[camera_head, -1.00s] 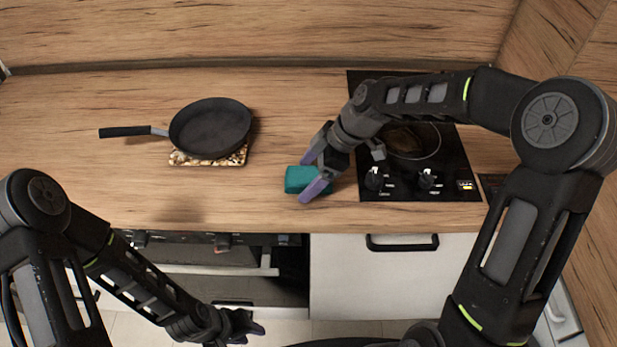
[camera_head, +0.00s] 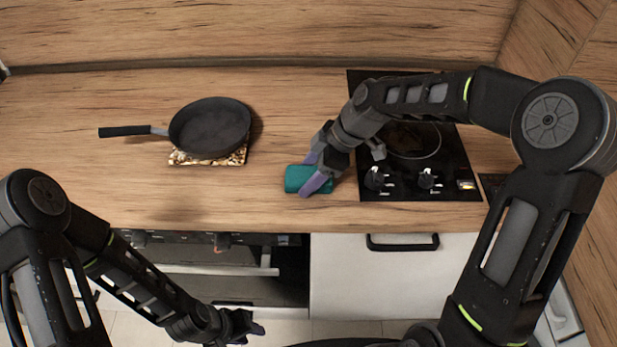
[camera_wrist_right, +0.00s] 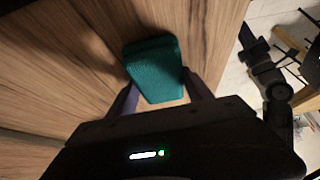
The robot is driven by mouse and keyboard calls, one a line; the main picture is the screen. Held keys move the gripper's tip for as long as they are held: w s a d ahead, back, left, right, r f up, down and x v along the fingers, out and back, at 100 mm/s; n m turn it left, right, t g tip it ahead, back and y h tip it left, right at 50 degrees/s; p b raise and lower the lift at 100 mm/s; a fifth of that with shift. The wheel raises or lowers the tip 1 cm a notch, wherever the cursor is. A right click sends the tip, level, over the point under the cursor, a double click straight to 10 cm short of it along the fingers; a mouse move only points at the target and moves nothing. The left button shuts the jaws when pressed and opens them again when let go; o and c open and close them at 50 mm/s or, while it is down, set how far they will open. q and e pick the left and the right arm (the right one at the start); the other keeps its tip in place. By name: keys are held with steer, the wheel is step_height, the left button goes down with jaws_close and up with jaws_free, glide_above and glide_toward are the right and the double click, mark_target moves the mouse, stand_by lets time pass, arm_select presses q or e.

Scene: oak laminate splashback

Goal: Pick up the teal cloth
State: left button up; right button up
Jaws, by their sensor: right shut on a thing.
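The teal cloth (camera_head: 299,179) is a small folded block on the wooden counter, left of the hob. My right gripper (camera_head: 313,178) is shut on it, with one purple finger on its far side and one on its near side. In the right wrist view the cloth (camera_wrist_right: 154,66) sits between the two fingers (camera_wrist_right: 160,97) and extends beyond them. It appears to be still at counter level. My left gripper (camera_head: 250,329) hangs low in front of the cabinets, away from the cloth, and its opening is too small to tell.
A black frying pan (camera_head: 210,127) rests on a patterned trivet (camera_head: 207,161) at the left, its handle pointing left. The black hob (camera_head: 420,185) with knobs lies right of my right gripper. The counter's front edge runs close below the cloth. Bare counter (camera_head: 60,130) lies at the far left.

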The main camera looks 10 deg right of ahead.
mark_target(309, 174)
steer(key=c, duration=0.7)
steer(key=shift+o, duration=0.2)
steer(key=shift+r, duration=0.1)
step_height(309, 174, up, 10)
steer(key=shift+b, duration=0.75)
